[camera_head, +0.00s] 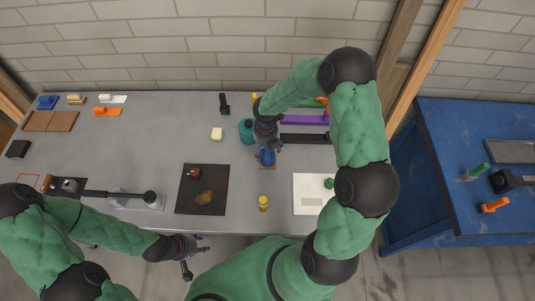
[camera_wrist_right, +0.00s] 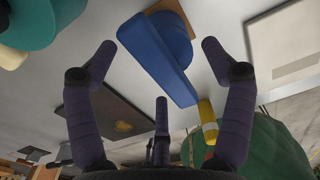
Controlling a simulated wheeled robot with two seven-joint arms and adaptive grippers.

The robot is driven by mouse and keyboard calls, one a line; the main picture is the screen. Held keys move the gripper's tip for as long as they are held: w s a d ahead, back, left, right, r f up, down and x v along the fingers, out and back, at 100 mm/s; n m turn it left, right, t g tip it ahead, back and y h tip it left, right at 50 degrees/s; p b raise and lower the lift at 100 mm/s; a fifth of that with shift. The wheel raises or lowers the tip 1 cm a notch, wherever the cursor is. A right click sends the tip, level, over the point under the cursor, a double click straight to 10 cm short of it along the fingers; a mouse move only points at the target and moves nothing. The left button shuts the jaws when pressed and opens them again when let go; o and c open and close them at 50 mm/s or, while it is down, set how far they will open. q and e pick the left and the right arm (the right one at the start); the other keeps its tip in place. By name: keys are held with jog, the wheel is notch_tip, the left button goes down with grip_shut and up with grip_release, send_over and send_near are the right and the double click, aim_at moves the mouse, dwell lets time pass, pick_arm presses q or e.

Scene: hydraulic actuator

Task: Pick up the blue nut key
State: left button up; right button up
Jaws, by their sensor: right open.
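The blue nut key (camera_head: 267,157) is on the grey table near the middle, by a small brown base (camera_head: 268,167). In the right wrist view the blue nut key (camera_wrist_right: 158,62) has a long flat bar and a rounded body, with the brown base (camera_wrist_right: 172,12) behind it. My right gripper (camera_head: 267,146) is right above it. In its wrist view the right gripper's fingers (camera_wrist_right: 160,65) are spread around the bar, with visible gaps at the sides. My left gripper (camera_head: 197,246) is open and empty at the table's front edge, away from the key.
A teal cylinder (camera_head: 246,131) stands close left of the right gripper. A yellow bottle-like piece (camera_head: 263,203) stands in front. A dark mat (camera_head: 215,180) lies left and a white sheet (camera_head: 303,184) lies right. Purple and black bars (camera_head: 305,138) lie behind right.

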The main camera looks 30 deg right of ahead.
jog(key=shift+s+d+f+b, duration=0.15)
jog(key=shift+f+b, duration=0.1)
jog(key=shift+f, duration=1.1)
jog(key=shift+s+d+f+b, duration=0.1)
jog(key=shift+f+b, duration=0.1)
jog(key=shift+f, duration=1.15)
jog(key=c, duration=1.5)
